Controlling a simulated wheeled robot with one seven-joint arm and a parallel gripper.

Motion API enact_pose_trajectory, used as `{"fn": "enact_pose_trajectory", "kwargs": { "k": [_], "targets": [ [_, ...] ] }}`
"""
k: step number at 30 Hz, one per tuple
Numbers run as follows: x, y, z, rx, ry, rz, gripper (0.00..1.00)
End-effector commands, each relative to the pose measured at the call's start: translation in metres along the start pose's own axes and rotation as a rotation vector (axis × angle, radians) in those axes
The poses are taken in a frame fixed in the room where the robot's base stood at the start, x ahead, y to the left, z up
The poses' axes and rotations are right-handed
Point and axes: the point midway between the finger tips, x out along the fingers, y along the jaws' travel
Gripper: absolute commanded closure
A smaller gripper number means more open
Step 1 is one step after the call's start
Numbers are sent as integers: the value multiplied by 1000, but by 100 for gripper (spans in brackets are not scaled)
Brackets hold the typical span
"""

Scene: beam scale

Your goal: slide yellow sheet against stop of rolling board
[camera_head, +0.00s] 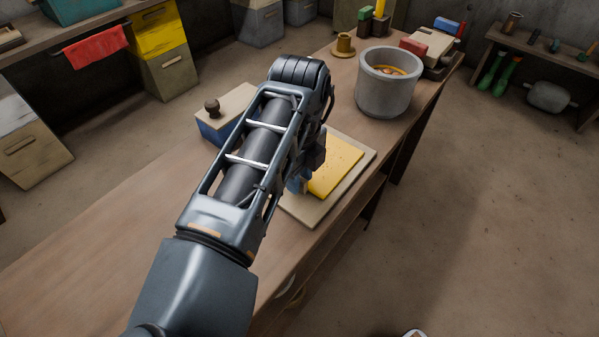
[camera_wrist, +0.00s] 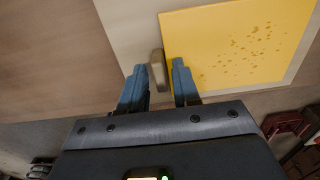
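The yellow sheet (camera_head: 335,166) lies flat on the pale rolling board (camera_head: 301,208) on the workbench. In the wrist view the yellow sheet (camera_wrist: 235,45), with small holes or spots, fills the upper right, and the board (camera_wrist: 130,25) shows beside it. A small grey-brown block (camera_wrist: 157,70), perhaps the board's stop, is at the sheet's left edge; I cannot tell whether they touch. My gripper (camera_wrist: 159,66) is open, its blue fingers apart on either side of this block in the picture. In the head view my gripper (camera_head: 298,184) is low at the board's left side, mostly hidden by my arm.
A blue box with a pale knobbed lid (camera_head: 240,102) stands left of my arm. A grey pot (camera_head: 387,85) stands behind the board, with a brass-coloured piece (camera_head: 344,44) near it. Bare bench (camera_head: 110,235) lies to the left; the bench edge is close on the board's right.

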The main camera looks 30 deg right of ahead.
Motion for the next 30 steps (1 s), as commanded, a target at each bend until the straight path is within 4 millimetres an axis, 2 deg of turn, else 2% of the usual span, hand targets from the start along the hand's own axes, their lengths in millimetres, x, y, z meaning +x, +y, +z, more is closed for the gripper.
{"fn": "enact_pose_trajectory", "kwargs": {
  "k": [1,9,30],
  "targets": [
    [0,0,0,0,0,0,74],
    [0,0,0,0,0,0,100],
    [0,0,5,0,0,0,100]
  ]
}}
